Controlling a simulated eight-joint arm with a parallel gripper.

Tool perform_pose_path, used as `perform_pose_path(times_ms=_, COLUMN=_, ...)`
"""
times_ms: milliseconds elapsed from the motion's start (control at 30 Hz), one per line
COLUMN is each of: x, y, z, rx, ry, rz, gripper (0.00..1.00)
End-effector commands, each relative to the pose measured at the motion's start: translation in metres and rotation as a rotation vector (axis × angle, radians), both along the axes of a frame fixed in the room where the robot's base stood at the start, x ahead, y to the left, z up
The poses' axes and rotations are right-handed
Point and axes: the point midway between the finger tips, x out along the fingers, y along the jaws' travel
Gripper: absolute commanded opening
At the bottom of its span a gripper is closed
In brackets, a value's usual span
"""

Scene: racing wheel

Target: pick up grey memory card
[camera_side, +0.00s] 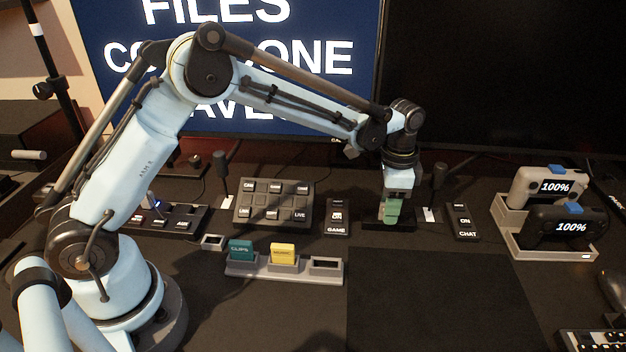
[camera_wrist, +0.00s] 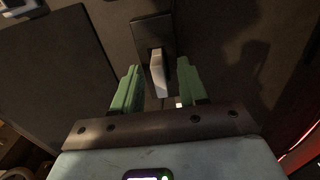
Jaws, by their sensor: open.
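A pale grey piece that looks like the memory card (camera_wrist: 158,82) stands out of a dark holder (camera_wrist: 152,28) in the wrist view. My gripper (camera_wrist: 158,72) is open, with one green finger on each side of the card and a visible gap to both. In the side view my gripper (camera_side: 391,212) points down at a low dark base (camera_side: 402,227) near the screen. The card is hidden behind the fingers there.
A grey tray (camera_side: 290,274) holds a teal card (camera_side: 240,250) and a yellow card (camera_side: 283,253); its right slot is empty. A button panel (camera_side: 272,203), GAME switch (camera_side: 337,217) and CHAT switch (camera_side: 463,221) stand nearby. A charging dock (camera_side: 510,228) is right. The front mat (camera_side: 440,300) is clear.

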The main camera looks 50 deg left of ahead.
Motion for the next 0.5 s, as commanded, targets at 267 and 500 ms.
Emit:
perform_pose_path(times_ms=267, x=0.0000, y=0.0000, z=-0.0012, rx=0.000, ry=0.000, rz=0.000, gripper=0.36)
perform_pose_path(times_ms=500, x=-0.0001, y=-0.0001, z=-0.0010, rx=0.000, ry=0.000, rz=0.000, gripper=0.00)
